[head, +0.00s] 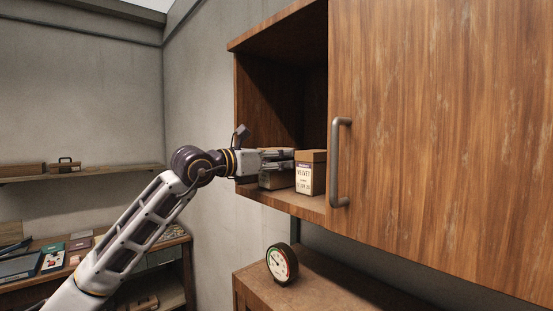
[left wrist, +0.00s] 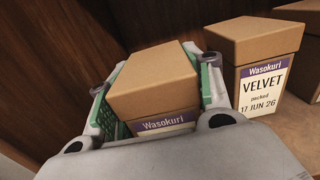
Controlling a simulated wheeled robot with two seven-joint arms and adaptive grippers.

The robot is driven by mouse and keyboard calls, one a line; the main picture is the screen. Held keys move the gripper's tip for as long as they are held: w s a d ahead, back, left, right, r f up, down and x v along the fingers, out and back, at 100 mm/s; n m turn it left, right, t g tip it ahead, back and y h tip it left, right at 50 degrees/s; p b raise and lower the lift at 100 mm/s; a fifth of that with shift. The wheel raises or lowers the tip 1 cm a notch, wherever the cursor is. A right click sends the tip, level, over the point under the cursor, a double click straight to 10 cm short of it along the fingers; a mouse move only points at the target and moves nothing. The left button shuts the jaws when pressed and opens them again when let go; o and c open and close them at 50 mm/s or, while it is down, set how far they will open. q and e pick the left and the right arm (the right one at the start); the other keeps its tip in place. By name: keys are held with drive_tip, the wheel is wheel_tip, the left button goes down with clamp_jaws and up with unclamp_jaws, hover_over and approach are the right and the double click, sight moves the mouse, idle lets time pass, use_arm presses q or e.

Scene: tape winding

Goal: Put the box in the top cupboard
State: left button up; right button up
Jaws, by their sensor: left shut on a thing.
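In the left wrist view, my left gripper (left wrist: 158,80) is shut on a brown cardboard box (left wrist: 152,82) with a purple "Wasokuri" band, its green-lined fingers on either side. In the head view, my left gripper (head: 278,166) is inside the open left part of the top cupboard (head: 282,32), low near its floor. The held box is largely hidden there by the gripper. Whether its base touches the cupboard floor I cannot tell. My right gripper is not in view.
A similar box labelled "VELVET" (head: 310,172) stands just right of my gripper; it also shows in the left wrist view (left wrist: 262,62). Another box (left wrist: 307,45) is beyond it. A wooden door (head: 440,120) with a metal handle (head: 336,160) covers the cupboard's right part. A round gauge (head: 282,264) stands below.

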use_arm(q)
drive_tip(key=shift+f, duration=0.1)
drive_tip(key=o, duration=1.1)
drive_tip(key=shift+s+a, duration=0.1)
drive_tip(key=shift+a, duration=0.05)
drive_tip(key=shift+s+a, duration=0.25)
drive_tip(key=b+v, duration=0.4)
drive_tip(key=v, duration=0.7)
